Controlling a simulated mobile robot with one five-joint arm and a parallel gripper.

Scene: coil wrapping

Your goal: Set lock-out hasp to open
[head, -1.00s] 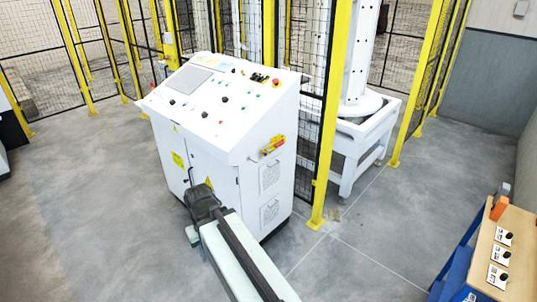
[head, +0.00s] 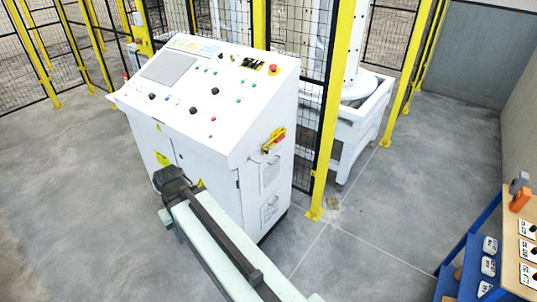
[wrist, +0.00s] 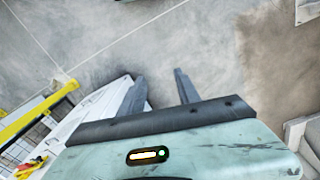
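A small yellow and red fitting (head: 273,140), which looks like the lock-out hasp, sits high on the right side of the white control cabinet (head: 222,135). It is too small to tell whether it is open or shut. A red and yellow part also shows at the lower left corner of the wrist view (wrist: 30,168). My gripper (wrist: 160,76) has its two dark fingers apart with nothing between them. It points over grey floor, with the white cabinet left of it in the wrist view. In the head view my arm reaches up in front of the cabinet, and the fingers cannot be made out.
A yellow fence post (head: 331,120) and mesh stand just right of and behind the cabinet. A white machine stand (head: 345,125) is behind them. A bench (head: 500,250) with switch plates and an orange item stands at the right. Grey floor between is clear.

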